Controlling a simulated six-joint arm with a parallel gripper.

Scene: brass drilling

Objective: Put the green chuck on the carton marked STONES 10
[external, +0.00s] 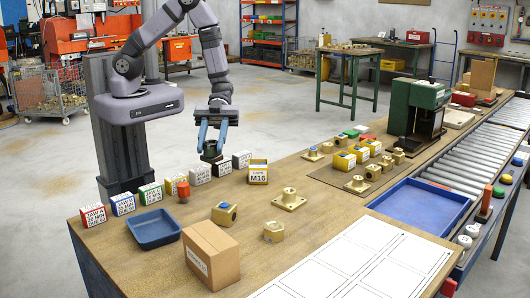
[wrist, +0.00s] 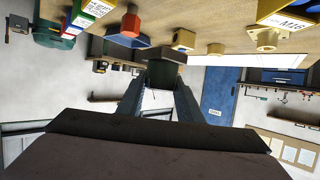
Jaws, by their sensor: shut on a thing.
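My gripper (external: 211,146) points down above the back edge of the table, with its blue-grey fingers shut on a dark block. The dark block (external: 211,154) is just below the fingertips; it also shows between the fingers in the wrist view (wrist: 166,68).
Coloured JAW cartons (external: 123,204) stand left, beside a blue tray (external: 154,229) and an orange piece (external: 183,190). A cardboard box (external: 212,255) stands in front. A yellow M16 carton (external: 258,172) and brass parts (external: 289,200) are right. A green drill press (external: 415,112) stands farther right.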

